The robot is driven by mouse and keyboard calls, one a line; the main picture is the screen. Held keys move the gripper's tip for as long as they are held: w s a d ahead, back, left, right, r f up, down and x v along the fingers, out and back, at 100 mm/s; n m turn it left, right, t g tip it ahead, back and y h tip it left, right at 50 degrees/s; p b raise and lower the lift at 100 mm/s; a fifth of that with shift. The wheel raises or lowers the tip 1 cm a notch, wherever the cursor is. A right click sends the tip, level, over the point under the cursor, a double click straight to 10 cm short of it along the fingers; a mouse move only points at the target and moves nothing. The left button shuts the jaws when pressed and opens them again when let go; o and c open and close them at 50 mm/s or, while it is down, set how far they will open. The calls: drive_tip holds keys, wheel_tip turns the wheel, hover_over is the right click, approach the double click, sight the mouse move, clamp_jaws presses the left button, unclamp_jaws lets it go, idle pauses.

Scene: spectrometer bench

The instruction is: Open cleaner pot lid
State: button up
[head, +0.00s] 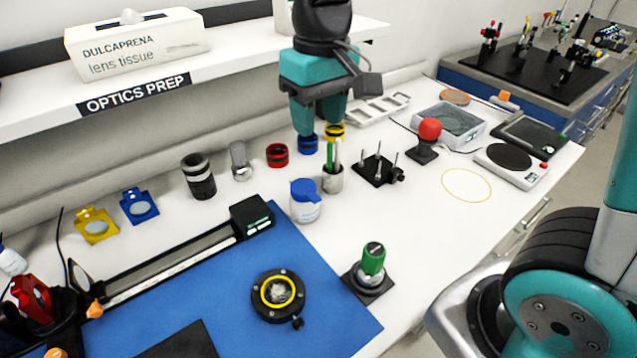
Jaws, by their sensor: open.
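The cleaner pot (306,210) is a small white jar with a label. Its blue lid (304,187) sits on top. The pot stands upright on the white bench, just behind the blue mat. My gripper (319,123) is teal and points down. It is open, with no object visible between its fingers. It shows above and beyond the pot in the picture, apart from the lid. Its fingertips appear in front of the blue and yellow ringed parts; their exact height above the bench is hard to tell.
A cup with green pens (332,178) stands close behind the pot. A black post holder (377,168) is to its right. A green-knobbed device (372,262) is in front right. The blue mat (330,290) holds a ringed optic mount (277,296). The shelf (235,50) overhangs at the back left.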

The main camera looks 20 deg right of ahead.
sight(317, 199)
drive_tip(key=shift+m, duration=0.3)
drive_tip(key=f, duration=0.5)
drive_tip(key=w+f, duration=0.1)
drive_tip(key=f, duration=0.5)
drive_tip(key=f+p, duration=0.1)
drive_tip(key=f, duration=0.5)
drive_tip(key=shift+w+d+f, duration=0.2)
drive_tip(key=shift+w, duration=0.15)
